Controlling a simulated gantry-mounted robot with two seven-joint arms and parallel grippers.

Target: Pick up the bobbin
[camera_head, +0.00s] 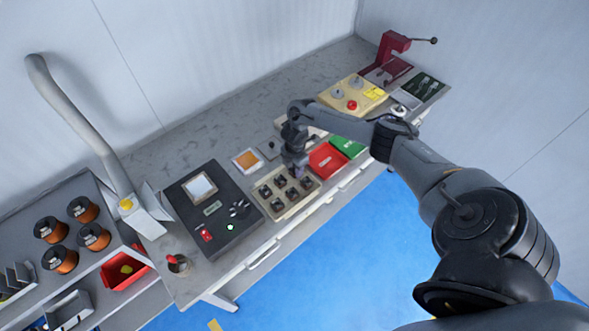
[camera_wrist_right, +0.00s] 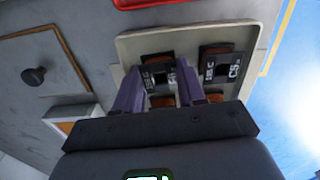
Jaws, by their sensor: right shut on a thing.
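A beige tray (camera_head: 300,204) on the bench holds several small dark bobbins in rows. It also shows in the right wrist view (camera_wrist_right: 123,45), where the bobbins have black tops with white lettering and brown parts. My right gripper (camera_head: 297,172) reaches down over the tray's back right part. In the right wrist view my right gripper (camera_wrist_right: 157,75) has its two purple-grey fingers on either side of a black, white-lettered bobbin (camera_wrist_right: 157,77) and is shut on it. The bobbin looks still within or just above the tray; I cannot tell which. My left gripper is not in view.
A dark control box (camera_head: 212,210) stands left of the tray. A red bin (camera_head: 326,159) and a green box (camera_head: 347,146) are on its right. Copper wire spools (camera_head: 83,209) sit at the far left. A red hand press (camera_head: 392,45) stands at the far right end.

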